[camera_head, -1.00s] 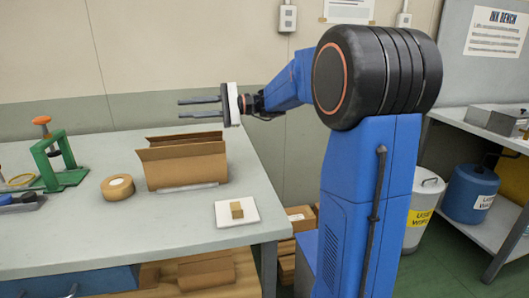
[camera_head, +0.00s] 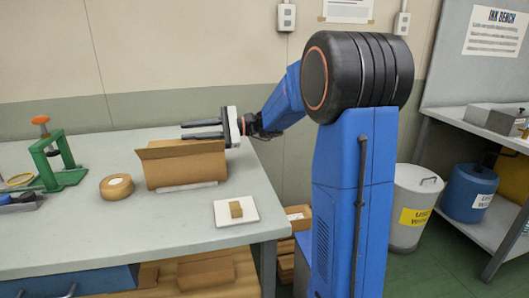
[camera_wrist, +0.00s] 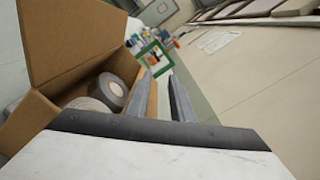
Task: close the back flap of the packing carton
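The packing carton (camera_head: 188,171) stands open on the bench, with its front flap (camera_head: 180,150) raised and leaning outward. In the wrist view that flap (camera_wrist: 70,38) stands at the left, and grey and pale rolls (camera_wrist: 112,92) lie inside the carton. My gripper (camera_head: 183,131) is level over the carton's back edge, pointing left, with its fingers apart. The back flap is hidden behind the fingers and front flap in the head view. In the wrist view a narrow brown panel (camera_wrist: 153,98), apparently the back flap, shows edge-on between the fingers. I cannot tell whether they touch it.
A tape roll (camera_head: 117,187) and a green press (camera_head: 55,160) stand left of the carton. The wall (camera_head: 190,50) is behind the bench. The front of the benchtop (camera_head: 130,235) is clear.

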